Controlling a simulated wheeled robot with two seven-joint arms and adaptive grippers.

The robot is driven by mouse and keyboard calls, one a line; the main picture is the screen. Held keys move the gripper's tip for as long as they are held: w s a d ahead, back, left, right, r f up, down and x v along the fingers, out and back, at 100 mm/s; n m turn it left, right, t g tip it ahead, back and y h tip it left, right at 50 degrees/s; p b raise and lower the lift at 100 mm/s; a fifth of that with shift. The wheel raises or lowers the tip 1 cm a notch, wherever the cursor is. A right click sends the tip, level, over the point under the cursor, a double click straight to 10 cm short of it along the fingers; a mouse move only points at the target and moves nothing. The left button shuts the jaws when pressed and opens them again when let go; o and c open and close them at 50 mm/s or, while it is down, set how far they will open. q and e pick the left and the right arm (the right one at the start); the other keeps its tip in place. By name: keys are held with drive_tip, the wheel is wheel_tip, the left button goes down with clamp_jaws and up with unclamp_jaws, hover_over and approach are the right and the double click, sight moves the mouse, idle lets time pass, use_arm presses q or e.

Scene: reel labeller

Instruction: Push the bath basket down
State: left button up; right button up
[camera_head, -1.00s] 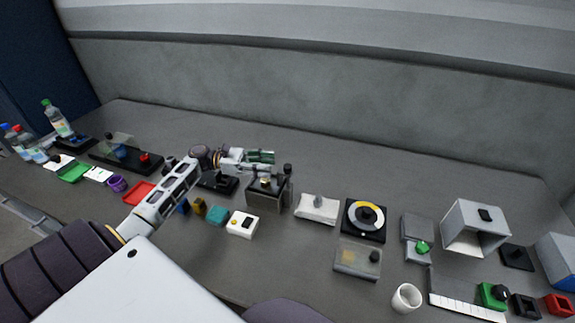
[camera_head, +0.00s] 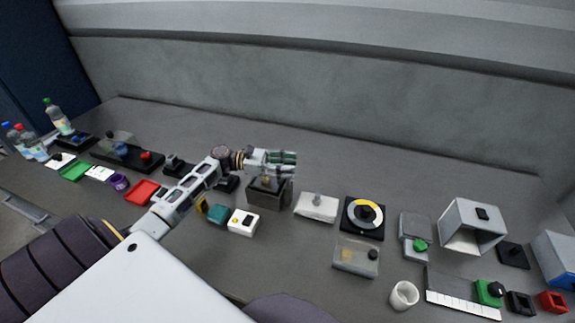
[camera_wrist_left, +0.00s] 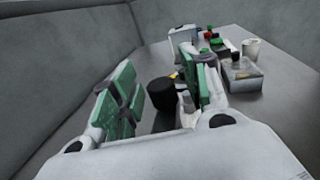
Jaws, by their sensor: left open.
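The bath basket's unit is, as far as I can tell, the grey metal box (camera_head: 268,194) at mid-table, with an upright post beside it. The basket inside it is mostly hidden by my left gripper (camera_head: 284,160), which is above the box, with green-padded fingers. In the left wrist view my left gripper (camera_wrist_left: 158,92) is open. A black round knob (camera_wrist_left: 162,93) shows between and beyond the fingers. I cannot tell whether the fingers touch it. My right gripper is not in view.
A white box (camera_head: 243,222) and teal block (camera_head: 217,214) lie in front. A white dispenser (camera_head: 316,206) and black dial plate (camera_head: 362,216) stand to the right. A clear-lidded box (camera_head: 356,257) and white cup (camera_head: 404,295) are nearer. The table behind the grey box is clear.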

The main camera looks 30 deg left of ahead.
sight(287, 185)
use_arm(q)
clamp_jaws()
drive_tip(key=shift+f, duration=0.1)
wheel_tip(287, 185, down, 6)
drive_tip(key=shift+f+b, duration=0.15)
drive_tip(key=shift+b, duration=0.7)
drive_tip(key=shift+f, duration=0.1)
unclamp_jaws()
